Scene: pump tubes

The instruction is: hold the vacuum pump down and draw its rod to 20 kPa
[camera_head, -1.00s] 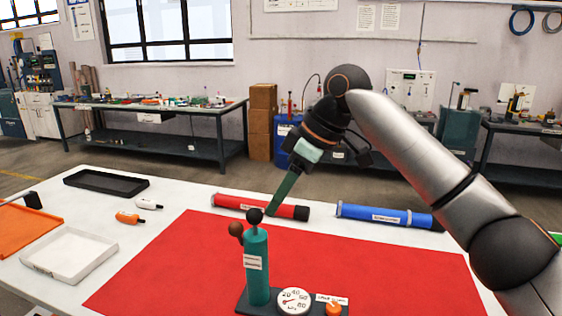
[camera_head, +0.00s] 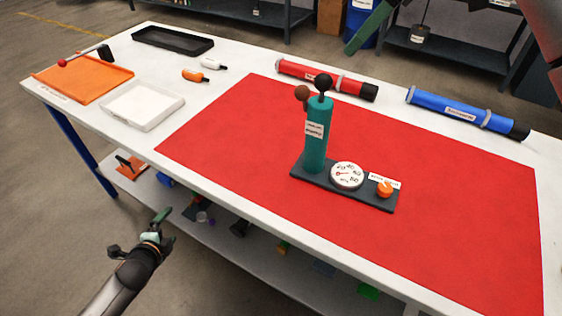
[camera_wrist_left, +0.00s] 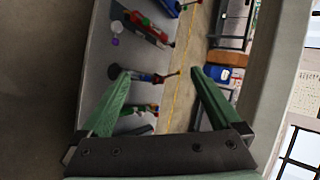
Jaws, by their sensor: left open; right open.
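The vacuum pump (camera_head: 316,142) stands upright on a dark base plate (camera_head: 350,191) on the red mat. A dark ball knob (camera_head: 323,83) tops it, with a brown ball (camera_head: 301,93) beside it. The base carries a white round gauge (camera_head: 347,175), whose needle reading is too small to tell, and an orange knob (camera_head: 384,189). My left gripper (camera_head: 163,222) is open and empty, low in front of the table and apart from the pump. Its parted green fingers show in the left wrist view (camera_wrist_left: 160,70). My right gripper (camera_head: 352,46) is partly in view at the top, beyond the pump, open.
A red tube (camera_head: 308,75) and a blue tube (camera_head: 468,111) lie behind the red mat (camera_head: 240,140). An orange tray (camera_head: 85,82), white tray (camera_head: 140,105) and black tray (camera_head: 170,40) are at the left. Below, a shelf (camera_head: 225,225) holds small items.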

